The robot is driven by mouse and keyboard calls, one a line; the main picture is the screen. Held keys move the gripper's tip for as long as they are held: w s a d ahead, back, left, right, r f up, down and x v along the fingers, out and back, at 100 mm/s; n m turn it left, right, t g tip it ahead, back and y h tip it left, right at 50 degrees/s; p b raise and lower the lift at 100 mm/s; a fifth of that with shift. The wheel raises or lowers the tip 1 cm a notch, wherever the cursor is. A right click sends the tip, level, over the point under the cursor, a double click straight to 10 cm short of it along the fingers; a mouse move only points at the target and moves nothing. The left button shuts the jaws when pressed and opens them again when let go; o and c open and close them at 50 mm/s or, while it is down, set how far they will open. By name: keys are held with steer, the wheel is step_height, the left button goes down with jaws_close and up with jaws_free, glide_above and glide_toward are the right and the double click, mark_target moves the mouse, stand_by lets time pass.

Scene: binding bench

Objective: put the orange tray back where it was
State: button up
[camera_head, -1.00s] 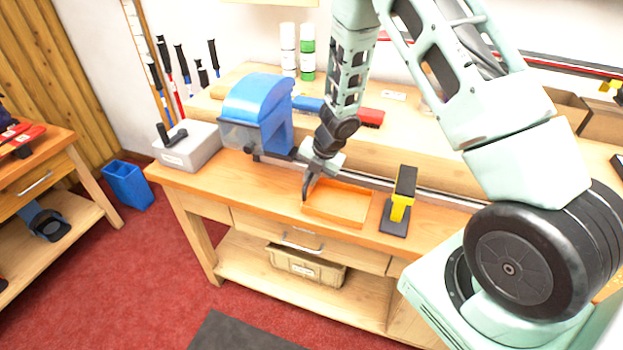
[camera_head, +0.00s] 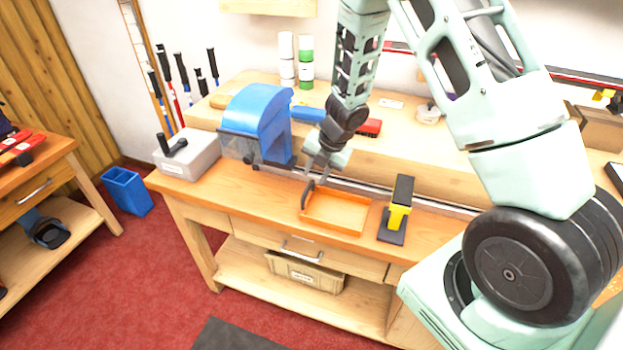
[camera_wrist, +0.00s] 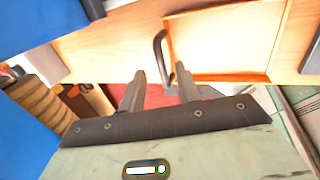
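The orange tray (camera_head: 340,229) lies flat on the bench top, left of the black-and-yellow press. It is empty, with a dark upright handle (camera_head: 306,194) at its left side. In the wrist view the tray (camera_wrist: 222,77) is at upper right, with the dark looped handle (camera_wrist: 157,52) along its left edge. My gripper (camera_wrist: 159,70) is open and empty, its two grey fingers apart. The handle shows just beyond the gap between the fingertips. In the head view my gripper (camera_head: 318,168) is just above and behind the tray's left end, apart from the handle.
A blue machine (camera_head: 258,120) stands left of my gripper, close by. The black-and-yellow press (camera_head: 398,212) stands just right of the tray. A grey box (camera_head: 188,157) is at the bench's left end. A raised shelf (camera_head: 420,150) with a metal rail runs behind.

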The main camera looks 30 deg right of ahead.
steer(key=p+v, duration=0.1)
steer(key=v, duration=0.5)
steer(key=s+a+r+m+t+h, duration=0.2)
steer(key=s+a+r+m, duration=0.2)
steer(key=a+r+m, duration=0.85)
steer(key=s+a+r+m+g, duration=0.1)
steer(key=s+a, duration=0.4)
steer(key=s, duration=0.7)
steer(key=s+a+r+m+g, duration=0.2)
steer(key=s+a+m+g, duration=0.2)
steer(key=s, duration=0.8)
steer(key=shift+s+a, duration=0.3)
steer(key=shift+a, duration=0.3)
steer(key=shift+d+m, duration=0.1)
steer(key=shift+m, duration=0.15)
